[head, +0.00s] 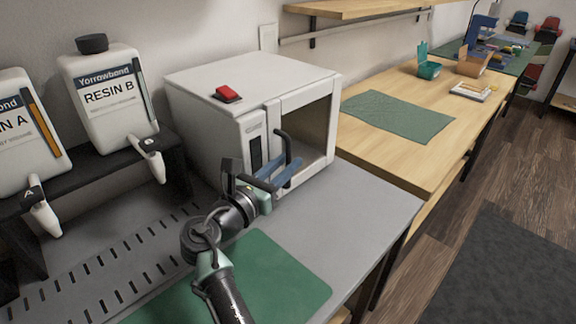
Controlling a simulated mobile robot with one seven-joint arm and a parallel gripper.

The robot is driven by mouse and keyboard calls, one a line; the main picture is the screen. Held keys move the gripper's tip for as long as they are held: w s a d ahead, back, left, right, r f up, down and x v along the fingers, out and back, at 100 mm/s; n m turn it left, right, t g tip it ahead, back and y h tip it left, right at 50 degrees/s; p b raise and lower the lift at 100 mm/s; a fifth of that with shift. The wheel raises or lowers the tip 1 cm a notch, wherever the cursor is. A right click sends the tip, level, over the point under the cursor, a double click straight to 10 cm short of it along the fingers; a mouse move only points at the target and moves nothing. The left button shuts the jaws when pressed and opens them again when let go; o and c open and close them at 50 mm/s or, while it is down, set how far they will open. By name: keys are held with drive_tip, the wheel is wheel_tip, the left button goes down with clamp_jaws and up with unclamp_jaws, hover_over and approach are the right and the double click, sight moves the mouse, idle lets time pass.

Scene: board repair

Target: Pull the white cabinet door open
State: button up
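The white cabinet (215,85) stands on the grey bench against the wall. Its door (308,97), with a white frame and a dark window, is on the front face and looks shut. A dark bar handle (287,143) runs upright along the door's left side. My gripper (288,171) is in front of the door, at the lower part of the handle. Its blue-grey fingers point toward the door. Whether they are around the handle, touching it or only in front of it is too small to tell, as is the gap between them.
A red switch (227,93) sits on top of the cabinet. Two white resin bottles (108,95) with taps stand on a black rack (95,168) at left. A green mat (285,275) lies on the bench below my arm. A wooden table (425,165) adjoins at right.

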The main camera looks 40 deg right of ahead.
drive_tip(key=shift+w+d, duration=0.15)
drive_tip(key=shift+d, duration=0.35)
clamp_jaws()
idle(1.2)
